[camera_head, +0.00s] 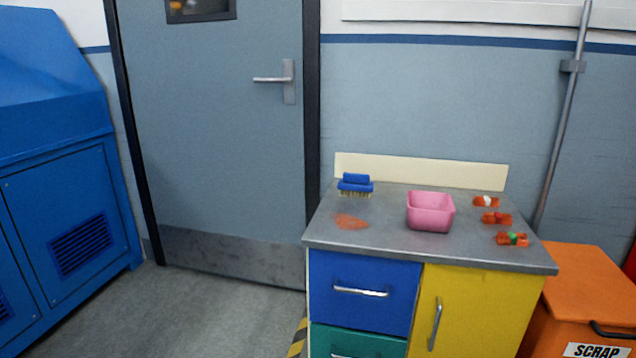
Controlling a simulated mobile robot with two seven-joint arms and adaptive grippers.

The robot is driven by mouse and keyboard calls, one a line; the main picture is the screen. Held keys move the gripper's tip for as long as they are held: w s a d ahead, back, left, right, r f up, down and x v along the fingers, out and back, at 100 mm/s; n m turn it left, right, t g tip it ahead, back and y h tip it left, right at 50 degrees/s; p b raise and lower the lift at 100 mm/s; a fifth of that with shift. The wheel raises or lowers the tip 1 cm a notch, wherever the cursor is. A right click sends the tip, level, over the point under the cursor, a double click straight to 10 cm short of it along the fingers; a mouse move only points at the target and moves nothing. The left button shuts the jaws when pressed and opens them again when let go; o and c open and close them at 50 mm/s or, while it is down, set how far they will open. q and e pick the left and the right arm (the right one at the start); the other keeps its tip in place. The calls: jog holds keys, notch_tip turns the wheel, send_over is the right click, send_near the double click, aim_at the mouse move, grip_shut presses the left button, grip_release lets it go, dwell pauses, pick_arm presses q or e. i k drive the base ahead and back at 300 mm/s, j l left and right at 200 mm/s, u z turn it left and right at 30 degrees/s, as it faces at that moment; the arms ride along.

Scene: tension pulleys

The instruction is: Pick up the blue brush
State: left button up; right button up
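The blue brush (356,184) stands bristles down on the grey countertop (395,247), near its back left corner. It has a blue handle on top and pale bristles below. An orange-red smear or patch (351,222) lies on the counter just in front of it. Neither of my grippers shows in the head view, and nothing touches the brush.
A pink bin (430,212) stands mid-counter, right of the brush. Several small orange-red parts, including one with a green piece (513,239), lie along the right side. A cream backsplash (420,171) rises behind. An orange scrap bin (580,295) stands right of the cabinet.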

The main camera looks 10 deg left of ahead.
aim_at(351, 184)
jog(key=i+j+u, duration=0.25)
jog(key=u, duration=0.15)
jog(key=i+j+u, duration=0.45)
jog(key=u, duration=0.3)
jog(key=i+j+u, duration=0.3)
jog(key=i, duration=0.3)
jog(key=i+u, duration=0.3)
jog(key=i, duration=0.3)
jog(key=i+z, duration=0.15)
jog(key=z, duration=0.25)
jog(key=i+z, duration=0.1)
jog(key=z, duration=0.35)
jog(key=i+z, duration=0.15)
jog(key=z, duration=0.25)
jog(key=i+j+z, duration=0.1)
jog(key=z, duration=0.35)
jog(key=i+z, duration=0.1)
jog(key=z, duration=0.3)
jog(key=i+j+z, duration=0.1)
jog(key=z, duration=0.3)
jog(key=i+z, duration=0.1)
jog(key=z, duration=0.35)
jog(key=i+j+z, duration=0.1)
jog(key=z, duration=0.3)
jog(key=j, duration=0.1)
